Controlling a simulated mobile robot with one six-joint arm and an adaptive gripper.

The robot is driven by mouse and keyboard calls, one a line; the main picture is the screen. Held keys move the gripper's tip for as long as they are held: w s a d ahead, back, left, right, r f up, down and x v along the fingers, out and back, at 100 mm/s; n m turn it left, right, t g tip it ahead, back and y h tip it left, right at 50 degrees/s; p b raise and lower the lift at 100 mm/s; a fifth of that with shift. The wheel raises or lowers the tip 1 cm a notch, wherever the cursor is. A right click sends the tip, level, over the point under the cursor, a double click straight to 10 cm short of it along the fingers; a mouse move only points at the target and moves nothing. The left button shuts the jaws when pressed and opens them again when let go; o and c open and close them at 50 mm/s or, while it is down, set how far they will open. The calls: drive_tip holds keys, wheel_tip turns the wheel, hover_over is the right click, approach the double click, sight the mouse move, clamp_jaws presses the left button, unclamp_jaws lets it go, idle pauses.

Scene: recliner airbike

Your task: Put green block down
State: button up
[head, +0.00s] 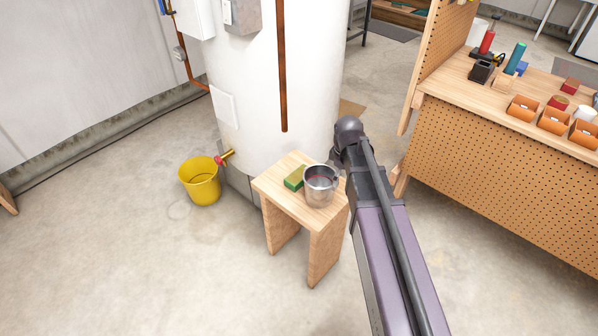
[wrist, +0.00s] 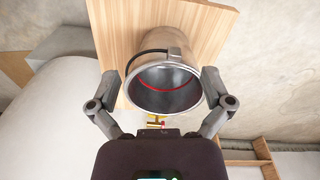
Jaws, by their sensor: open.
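A green block (head: 294,178) lies on top of a small wooden stool (head: 268,186), left of a metal mug (head: 320,188) and close to it. The block does not show in the wrist view. The mug (wrist: 165,92) fills the middle of the wrist view, its open mouth facing the camera, with a red line inside. My gripper (wrist: 160,76) is open, with one finger on each side of the mug. The fingers look apart from its wall, though contact is hard to tell.
A white tank (head: 265,90) stands right behind the stool. A yellow bucket (head: 200,182) is on the floor under the tank's tap (head: 224,158). A pegboard workbench (head: 500,160) with orange bins (head: 522,108) is at the right. Floor in front of the stool is clear.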

drive_tip(key=w+a+n, duration=0.6)
drive_tip(key=a+n, duration=0.1)
drive_tip(key=n, duration=0.9)
hover_over(299, 175)
drive_tip(key=shift+s+a+r+p, duration=0.15)
drive_tip(key=shift+a+r+p, duration=0.15)
drive_tip(key=shift+r, duration=0.1)
drive_tip(key=shift+f, duration=0.1)
wheel_tip(299, 175, down, 8)
drive_tip(key=b, duration=0.8)
drive_tip(key=shift+f+b, duration=0.2)
drive_tip(key=shift+b, duration=0.15)
drive_tip(key=shift+d, duration=0.1)
drive_tip(key=f+b, duration=0.3)
drive_tip(key=shift+w+d+f, duration=0.2)
drive_tip(key=shift+d, duration=0.05)
drive_tip(key=shift+f+b, duration=0.9)
drive_tip(key=shift+b, duration=0.2)
